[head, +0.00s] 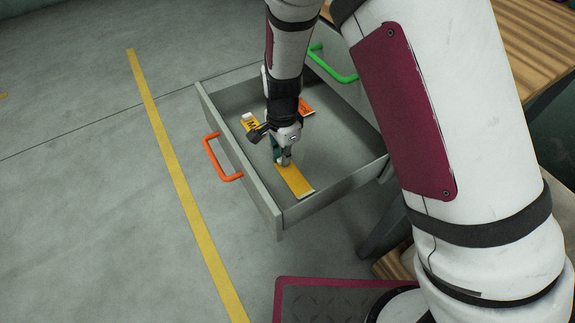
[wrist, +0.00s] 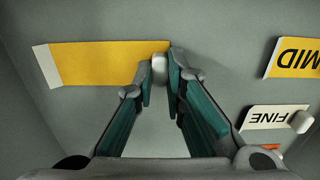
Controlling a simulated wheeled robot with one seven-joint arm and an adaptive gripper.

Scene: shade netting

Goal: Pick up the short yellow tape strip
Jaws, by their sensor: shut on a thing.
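A yellow strip (head: 295,180) with a white end lies in the open grey drawer. It also shows in the wrist view (wrist: 105,64), stretching left from my fingertips. My gripper (head: 284,160) reaches down into the drawer at the strip's inner end. In the wrist view my gripper (wrist: 160,76) is shut on a small whitish block (wrist: 160,66) at that end of the strip. The strip looks flat on or very near the drawer floor; I cannot tell whether it is lifted. The fingers hide part of its right end.
The drawer (head: 230,161) has an orange handle (head: 216,160) and low walls around my gripper. A yellow "MID" piece (wrist: 290,58) and a white-and-orange "FINE" piece (wrist: 262,117) lie nearby. A green handle (head: 330,66) is behind. A long yellow line (head: 180,185) marks the floor.

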